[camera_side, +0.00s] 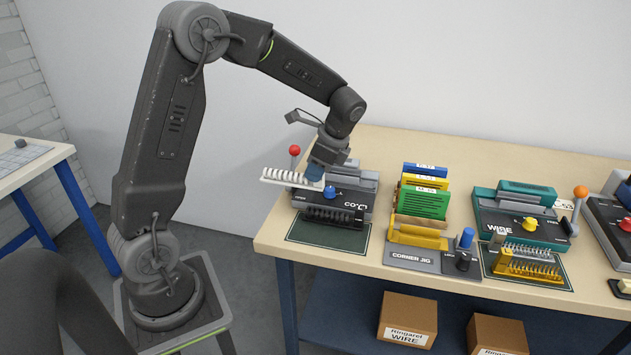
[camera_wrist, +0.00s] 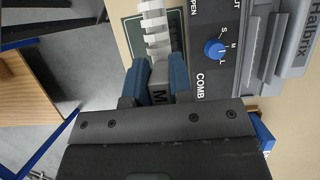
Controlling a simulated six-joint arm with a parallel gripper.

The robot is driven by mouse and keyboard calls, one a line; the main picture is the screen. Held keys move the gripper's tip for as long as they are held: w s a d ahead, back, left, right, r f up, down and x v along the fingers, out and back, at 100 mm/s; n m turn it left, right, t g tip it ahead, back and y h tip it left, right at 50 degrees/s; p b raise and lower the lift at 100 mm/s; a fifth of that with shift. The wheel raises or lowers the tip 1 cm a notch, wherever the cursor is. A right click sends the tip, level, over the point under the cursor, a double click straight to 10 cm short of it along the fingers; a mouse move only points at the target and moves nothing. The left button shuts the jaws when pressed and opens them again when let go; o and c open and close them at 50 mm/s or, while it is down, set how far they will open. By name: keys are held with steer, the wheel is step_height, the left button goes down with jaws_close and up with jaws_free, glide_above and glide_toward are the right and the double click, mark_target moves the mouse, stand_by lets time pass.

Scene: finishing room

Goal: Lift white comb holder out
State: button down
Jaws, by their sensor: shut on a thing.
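The white comb holder (camera_side: 287,179) is a pale strip with a row of white teeth. My gripper (camera_side: 315,170) is shut on its right end and holds it in the air, above the left side of the dark COMB machine (camera_side: 358,196). In the wrist view the blue fingers of my gripper (camera_wrist: 157,82) close on a grey block marked M, and the holder's white teeth (camera_wrist: 153,30) reach up from it. The machine has a blue knob (camera_side: 330,193) and a red-ball lever (camera_side: 294,151). Part of the machine is hidden behind the holder and gripper.
A black toothed holder (camera_side: 334,216) sits at the machine's front, by a dark green mat (camera_side: 308,234). The table's left edge is close.

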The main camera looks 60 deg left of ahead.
steer(key=w+a, duration=0.2)
steer(key=w, duration=0.7)
steer(key=w+a+f, duration=0.1)
steer(key=w+a, duration=0.1)
steer(key=w, duration=0.7)
